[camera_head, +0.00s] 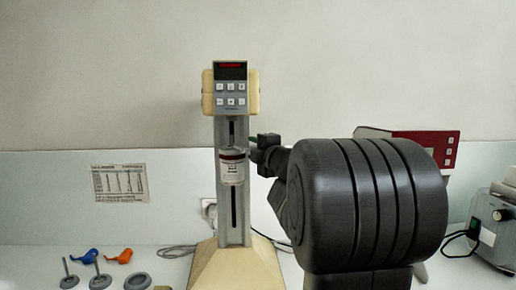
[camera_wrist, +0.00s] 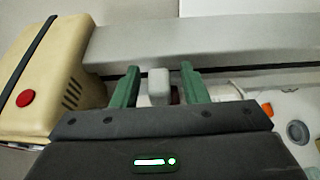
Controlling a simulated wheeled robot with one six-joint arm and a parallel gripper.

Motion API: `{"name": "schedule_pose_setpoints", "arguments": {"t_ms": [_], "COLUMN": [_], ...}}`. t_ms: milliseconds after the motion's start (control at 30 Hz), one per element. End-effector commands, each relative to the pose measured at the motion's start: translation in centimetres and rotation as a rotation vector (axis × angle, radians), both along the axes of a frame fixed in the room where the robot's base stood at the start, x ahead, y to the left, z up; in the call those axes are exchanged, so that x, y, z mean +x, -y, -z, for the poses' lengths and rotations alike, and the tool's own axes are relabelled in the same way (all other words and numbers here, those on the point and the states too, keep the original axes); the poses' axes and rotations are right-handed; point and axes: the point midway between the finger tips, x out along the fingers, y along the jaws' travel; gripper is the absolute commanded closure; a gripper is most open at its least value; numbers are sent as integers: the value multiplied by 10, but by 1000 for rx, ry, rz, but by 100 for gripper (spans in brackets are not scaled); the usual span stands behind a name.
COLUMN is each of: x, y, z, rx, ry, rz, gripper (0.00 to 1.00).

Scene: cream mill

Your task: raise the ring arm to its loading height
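The mill (camera_head: 233,185) is a grey slotted column on a cream base, with a cream head (camera_head: 231,90) carrying a red display and buttons. A white jar-like part (camera_head: 232,167) with a dark band sits at mid-column; the ring arm is not clearly distinguishable there. My gripper (camera_head: 261,150) is just right of the column, partly hidden by my arm. In the wrist view, its green fingers (camera_wrist: 158,88) are apart, with a pale grey block (camera_wrist: 158,82) between them and gaps on both sides. The block stands before the column (camera_wrist: 200,45); whether it belongs to the ring arm I cannot tell.
Blue (camera_head: 85,257) and orange (camera_head: 120,256) pieces and several small grey parts lie at left. A printed sheet (camera_head: 120,182) is on the wall. A red-panelled device (camera_head: 440,148) is partly hidden by my arm; a grey box with a knob (camera_head: 497,232) stands at far right. Cables lie behind.

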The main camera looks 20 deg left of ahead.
Motion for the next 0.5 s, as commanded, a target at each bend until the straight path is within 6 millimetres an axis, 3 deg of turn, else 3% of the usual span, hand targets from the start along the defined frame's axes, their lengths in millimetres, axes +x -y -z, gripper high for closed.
{"name": "schedule_pose_setpoints", "arguments": {"t_ms": [433,500], "x": [8,8], "y": [-10,-10], "z": [0,0], "rx": [0,0], "ry": [0,0], "rz": [0,0], "gripper": [60,70]}}
